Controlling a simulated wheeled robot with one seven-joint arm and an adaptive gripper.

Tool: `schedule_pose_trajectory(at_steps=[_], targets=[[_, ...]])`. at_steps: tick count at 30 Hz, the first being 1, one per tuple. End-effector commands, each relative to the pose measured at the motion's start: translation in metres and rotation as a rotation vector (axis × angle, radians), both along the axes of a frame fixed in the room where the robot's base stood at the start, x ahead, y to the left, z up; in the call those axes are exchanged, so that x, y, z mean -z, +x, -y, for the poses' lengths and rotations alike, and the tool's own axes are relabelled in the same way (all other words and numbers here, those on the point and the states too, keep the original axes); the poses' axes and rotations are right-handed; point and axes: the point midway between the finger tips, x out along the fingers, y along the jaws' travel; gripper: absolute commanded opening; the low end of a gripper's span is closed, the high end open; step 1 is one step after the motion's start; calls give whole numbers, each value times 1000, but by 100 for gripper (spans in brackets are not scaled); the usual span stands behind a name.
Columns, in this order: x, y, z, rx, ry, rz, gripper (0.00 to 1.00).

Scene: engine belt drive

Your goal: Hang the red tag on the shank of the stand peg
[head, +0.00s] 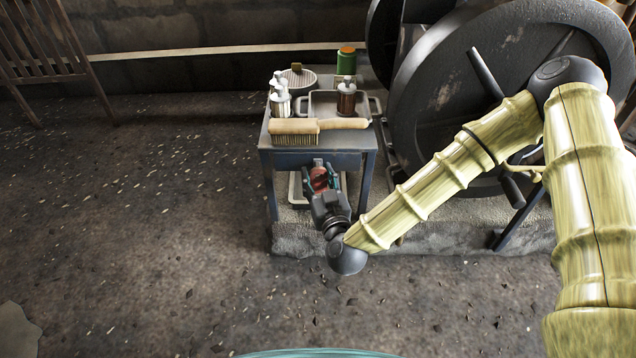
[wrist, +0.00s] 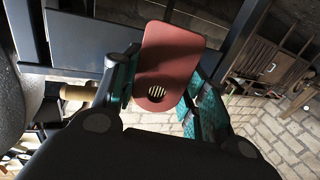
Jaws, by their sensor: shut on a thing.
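The red tag (head: 319,178) is held in my gripper (head: 322,187), just in front of the small table's front edge. In the wrist view the red tag (wrist: 172,50) is a flat rounded plate between the teal-padded fingers of my gripper (wrist: 162,88). Its round hole is at the end nearer the wrist, and a pale striped surface shows through it. I cannot pick out the stand peg for certain in either view. A tan rounded piece (wrist: 76,96) shows left of my gripper in the wrist view; I cannot tell what it is.
The blue-grey table (head: 313,160) carries a brush (head: 293,127), white bottles (head: 281,98), a brown bottle (head: 346,98) and a metal tray. A green can (head: 346,60) stands behind. A large dark wheel (head: 440,100) is at right. The floor at left is open.

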Motion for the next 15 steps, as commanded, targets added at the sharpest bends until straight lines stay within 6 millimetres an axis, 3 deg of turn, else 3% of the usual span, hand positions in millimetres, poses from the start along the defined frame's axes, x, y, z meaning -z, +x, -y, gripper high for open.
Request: schedule_pose_trajectory(at_steps=[8, 15], targets=[[1, 13, 0, 1, 1, 1, 27], [2, 25, 1, 3, 1, 2, 10]])
